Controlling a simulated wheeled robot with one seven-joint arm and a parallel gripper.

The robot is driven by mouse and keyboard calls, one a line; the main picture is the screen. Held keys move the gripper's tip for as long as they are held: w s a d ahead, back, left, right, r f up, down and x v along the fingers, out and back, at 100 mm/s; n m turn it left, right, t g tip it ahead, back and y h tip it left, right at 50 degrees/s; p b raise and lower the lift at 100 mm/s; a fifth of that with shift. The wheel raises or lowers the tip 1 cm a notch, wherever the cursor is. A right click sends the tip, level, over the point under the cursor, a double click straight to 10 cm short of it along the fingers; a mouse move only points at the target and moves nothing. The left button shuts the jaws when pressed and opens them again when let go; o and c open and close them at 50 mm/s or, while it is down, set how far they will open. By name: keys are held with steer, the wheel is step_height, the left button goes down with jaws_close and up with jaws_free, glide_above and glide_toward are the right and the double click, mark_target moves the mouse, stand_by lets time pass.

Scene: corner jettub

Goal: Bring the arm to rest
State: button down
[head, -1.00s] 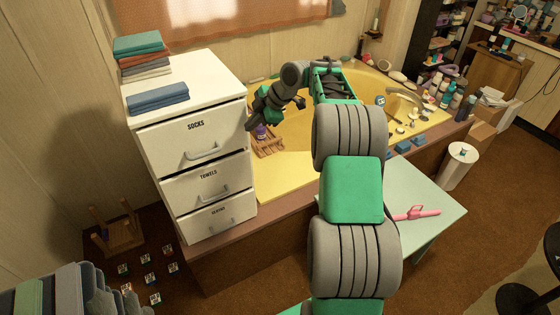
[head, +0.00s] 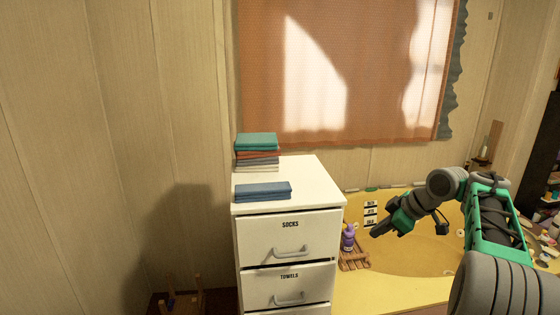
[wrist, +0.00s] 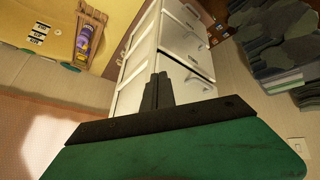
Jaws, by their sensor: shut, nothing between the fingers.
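My arm reaches in from the lower right of the head view, with green and grey links. My gripper (head: 378,231) points down and left over the yellow tub, to the right of the white drawer cabinet. In the wrist view my gripper (wrist: 157,80) shows two dark fingers together, with nothing between them. The bottle also shows at the top left of the wrist view (wrist: 84,38).
The white drawer cabinet (head: 291,222) stands close left of the gripper. Folded blue cloth (head: 262,190) and a stack of cloths (head: 257,150) lie on top. An orange curtain (head: 340,70) hangs behind the yellow tub (head: 410,290). A small wooden stool (head: 180,300) stands at lower left.

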steer(key=s+d+f+m+g, duration=0.1)
steer(key=s+f+m, duration=0.1)
steer(key=f+m, duration=0.3)
steer(key=s+d+f+m+g, duration=0.1)
steer(key=s+d+f+m, duration=0.15)
steer(key=f, duration=0.35)
steer(key=s+a+f+m+g+h, duration=0.2)
steer(key=s+f+m, duration=0.35)
steer(key=s, duration=0.45)
steer(key=s+a+m+g+h, duration=0.1)
steer(key=s+a, duration=0.3)
steer(key=s, duration=0.3)
steer(key=s+a+m+h, duration=0.1)
steer(key=s+a, duration=0.3)
steer(key=s, duration=0.3)
steer(key=a+r+n+t, duration=0.2)
steer(key=a+r+n, duration=0.2)
steer(key=a+r, duration=0.4)
steer(key=shift+w+a+t, duration=0.4)
steer(key=shift+w+a, duration=0.05)
steer(key=shift+a, duration=0.55)
